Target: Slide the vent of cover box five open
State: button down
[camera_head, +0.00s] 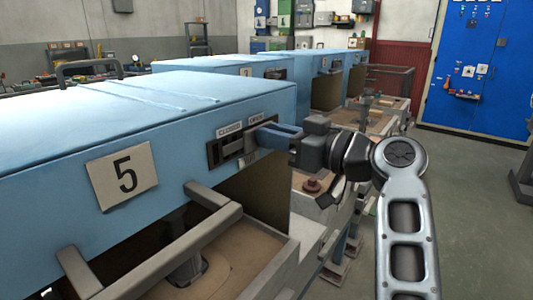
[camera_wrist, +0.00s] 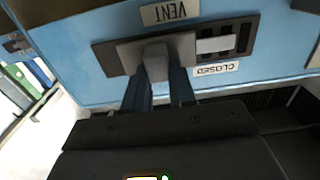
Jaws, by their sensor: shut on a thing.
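The blue cover box five (camera_head: 70,150) carries a white plate (camera_head: 124,176) marked 5. Its vent (camera_head: 232,146) is a dark slotted frame on the front face, under CLOSED and OPEN labels. In the wrist view the vent (camera_wrist: 240,38) appears upside down. Its grey slide with a knob (camera_wrist: 156,62) stands at the end away from the CLOSED label, and slots show at the CLOSED end. My gripper (camera_head: 266,135) is at the OPEN end. Its blue fingers (camera_wrist: 158,86) are shut on the knob, which they hide in the head view. The OPEN label is hidden in the wrist view.
A grey rail (camera_head: 170,250) runs in front of the box, over a tan bed. More blue cover boxes (camera_head: 280,66) stand in a row behind. A blue cabinet (camera_head: 480,75) stands at the back right. Grey floor (camera_head: 475,190) lies open at the right.

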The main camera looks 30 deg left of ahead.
jog(key=shift+w+d, duration=0.15)
jog(key=shift+w, duration=0.1)
jog(key=c, duration=0.9)
grip_release()
jog(key=shift+s+d+b, duration=0.2)
jog(key=shift+d, duration=1.75)
jog(key=shift+s+d+b, duration=0.15)
jog(key=shift+d+b, duration=0.05)
jog(key=shift+d, duration=1.7)
